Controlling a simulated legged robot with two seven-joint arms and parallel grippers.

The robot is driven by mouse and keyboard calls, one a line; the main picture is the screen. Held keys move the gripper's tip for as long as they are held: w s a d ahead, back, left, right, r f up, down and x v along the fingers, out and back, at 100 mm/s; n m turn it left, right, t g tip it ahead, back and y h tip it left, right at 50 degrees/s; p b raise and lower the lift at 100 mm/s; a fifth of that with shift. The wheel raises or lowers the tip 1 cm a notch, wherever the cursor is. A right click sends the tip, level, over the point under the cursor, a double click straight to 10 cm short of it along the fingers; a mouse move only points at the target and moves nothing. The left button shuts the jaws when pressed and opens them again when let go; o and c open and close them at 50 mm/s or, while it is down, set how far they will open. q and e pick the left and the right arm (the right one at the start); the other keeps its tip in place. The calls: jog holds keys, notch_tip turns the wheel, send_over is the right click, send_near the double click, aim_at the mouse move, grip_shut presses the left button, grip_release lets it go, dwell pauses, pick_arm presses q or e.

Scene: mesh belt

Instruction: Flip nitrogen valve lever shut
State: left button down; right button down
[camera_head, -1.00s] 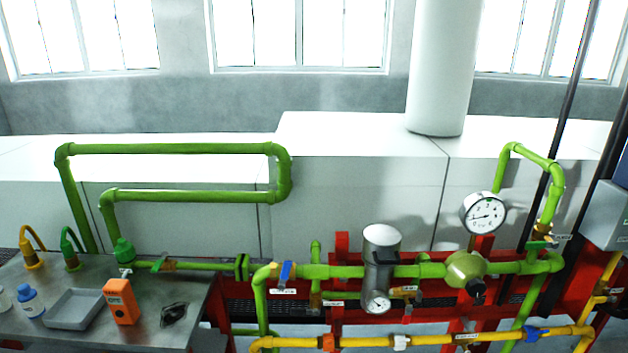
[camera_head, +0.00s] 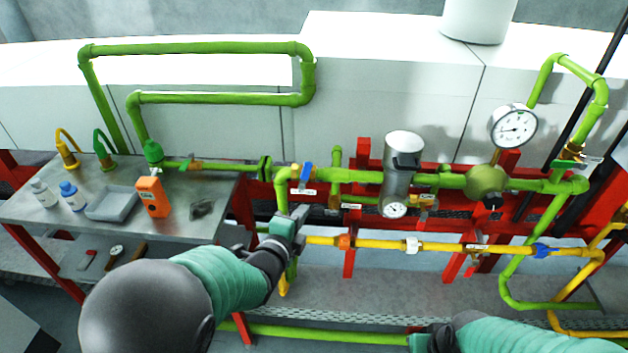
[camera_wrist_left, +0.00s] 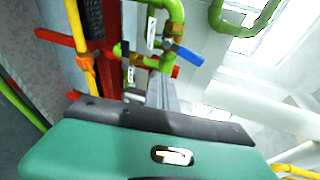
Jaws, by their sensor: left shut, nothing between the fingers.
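A blue valve lever (camera_head: 306,172) sits on the green pipe (camera_head: 345,176) above a small white label. Its label is too small to read, so I cannot tell whether it is the nitrogen one. The lever stands roughly upright, across the pipe. It also shows in the left wrist view (camera_wrist_left: 186,54), just beyond the finger area. My left gripper (camera_head: 299,221) is shut and empty, below the blue lever and apart from it, near the yellow pipe. My right gripper (camera_head: 425,341) shows only partly at the bottom edge; its fingers are hidden.
A metal bench (camera_head: 85,170) at left holds bottles, a grey tray (camera_head: 112,204) and an orange meter (camera_head: 152,197). A yellow pipe (camera_head: 375,244) runs below the green one, with another blue lever (camera_head: 543,251). A steel cylinder (camera_head: 402,170) and round gauge (camera_head: 513,127) stand right of the lever.

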aim_at(305, 177)
pick_arm(q)
jog(key=w+r+m, duration=0.1)
jog(key=w, duration=0.2)
jog(key=w+d+r+m+h+p, duration=0.1)
jog(key=w, duration=0.2)
jog(key=w+r+m+t+h, duration=0.1)
jog(key=w, duration=0.3)
jog(key=shift+d+m+p, duration=0.3)
jog(key=shift+p, duration=0.1)
jog(key=shift+f, duration=0.1)
